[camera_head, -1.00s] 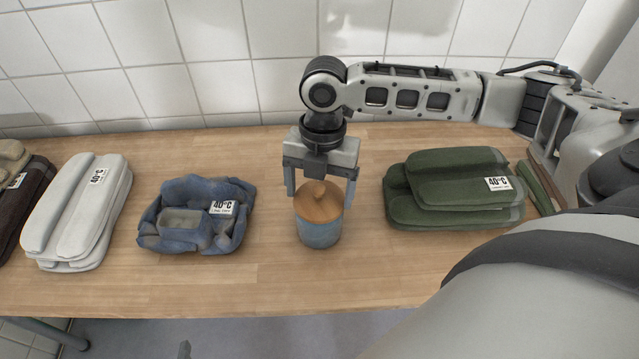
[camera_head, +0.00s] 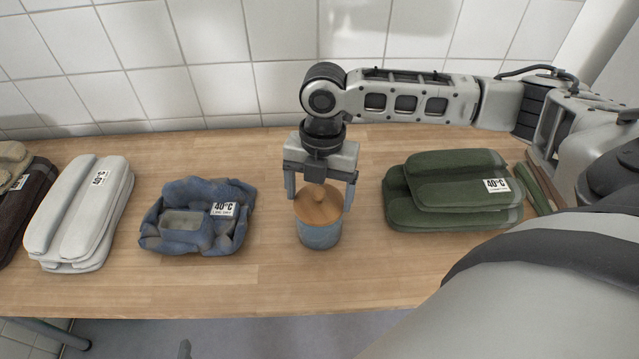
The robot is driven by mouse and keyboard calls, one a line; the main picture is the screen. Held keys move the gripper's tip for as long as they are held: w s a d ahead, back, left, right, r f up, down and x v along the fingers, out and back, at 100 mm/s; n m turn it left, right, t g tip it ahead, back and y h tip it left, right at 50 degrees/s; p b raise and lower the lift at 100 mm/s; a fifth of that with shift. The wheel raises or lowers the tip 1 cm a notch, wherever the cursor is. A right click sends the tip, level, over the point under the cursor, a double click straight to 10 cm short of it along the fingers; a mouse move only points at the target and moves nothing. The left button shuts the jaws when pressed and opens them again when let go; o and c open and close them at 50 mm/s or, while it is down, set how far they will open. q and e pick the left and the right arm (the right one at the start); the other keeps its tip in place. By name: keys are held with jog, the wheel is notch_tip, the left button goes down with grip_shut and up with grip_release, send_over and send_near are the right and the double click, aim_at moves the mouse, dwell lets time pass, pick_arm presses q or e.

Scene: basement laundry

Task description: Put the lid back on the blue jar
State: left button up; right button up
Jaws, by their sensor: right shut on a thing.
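The blue jar (camera_head: 320,237) stands upright on the wooden table in the middle of the head view. The round wooden lid (camera_head: 308,215) with a small knob is at the jar's mouth and looks level. I see no clear gap between lid and jar. My right gripper (camera_head: 320,200) points straight down from above, one finger on each side of the lid, and is shut on it. The fingers partly cover the lid's sides.
A crumpled blue cloth bundle (camera_head: 180,240) lies left of the jar, then folded white towels (camera_head: 75,215) and dark ones (camera_head: 22,215). Folded green towels (camera_head: 450,190) lie to the right. A tiled wall stands behind. Bare wood surrounds the jar.

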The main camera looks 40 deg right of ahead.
jog(key=shift+p, duration=0.6)
dwell(0.7)
jog(key=shift+f, duration=0.1)
jog(key=o, duration=0.9)
